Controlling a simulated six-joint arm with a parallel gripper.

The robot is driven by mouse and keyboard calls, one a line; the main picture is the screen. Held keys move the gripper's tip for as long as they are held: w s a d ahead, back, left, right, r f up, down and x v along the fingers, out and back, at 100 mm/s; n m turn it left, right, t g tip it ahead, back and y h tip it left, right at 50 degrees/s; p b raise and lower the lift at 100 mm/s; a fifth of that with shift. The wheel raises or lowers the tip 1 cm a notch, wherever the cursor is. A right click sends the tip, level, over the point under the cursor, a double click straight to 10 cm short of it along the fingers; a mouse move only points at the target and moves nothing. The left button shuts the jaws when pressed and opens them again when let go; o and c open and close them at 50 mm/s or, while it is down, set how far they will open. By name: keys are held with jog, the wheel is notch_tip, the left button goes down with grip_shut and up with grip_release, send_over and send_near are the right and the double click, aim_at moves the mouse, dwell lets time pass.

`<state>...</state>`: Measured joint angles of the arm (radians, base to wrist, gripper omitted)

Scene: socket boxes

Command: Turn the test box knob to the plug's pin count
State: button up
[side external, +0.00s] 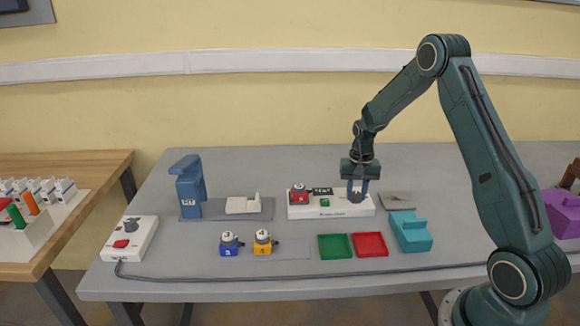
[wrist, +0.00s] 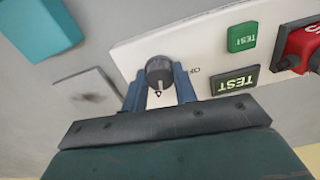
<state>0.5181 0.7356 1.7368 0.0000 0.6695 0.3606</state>
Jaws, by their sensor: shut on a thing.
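The white test box (side external: 300,212) stands at the back middle of the table. Its dark round knob (wrist: 158,70) sits between my gripper's two blue fingers in the wrist view, with a pointer mark toward the bottom of the picture. Letters that look like part of "OFF" are printed right of the knob. My gripper (side external: 357,193) is shut on the knob, which it mostly hides in the side view. A red plug (side external: 299,195) sits at the box's left end; it shows at the right edge of the wrist view (wrist: 299,46), its marking cut off.
The box has a green TEST button (wrist: 242,37) and a dark TEST panel (wrist: 235,81). A blue plug (side external: 229,247) marked 3 and a yellow plug (side external: 263,246) marked 4 stand in front. Green (side external: 334,247) and red (side external: 370,244) trays and a teal block (side external: 411,235) are nearby.

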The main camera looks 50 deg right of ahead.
aim_at(356, 194)
jog(key=m, duration=0.5)
jog(key=shift+m, duration=0.3)
jog(key=m, duration=0.5)
jog(key=shift+r, duration=0.1)
jog(key=shift+m, duration=0.3)
jog(key=o, duration=1)
notch_tip(356, 194, up, 14)
jog(key=shift+f, duration=0.1)
dwell(0.3)
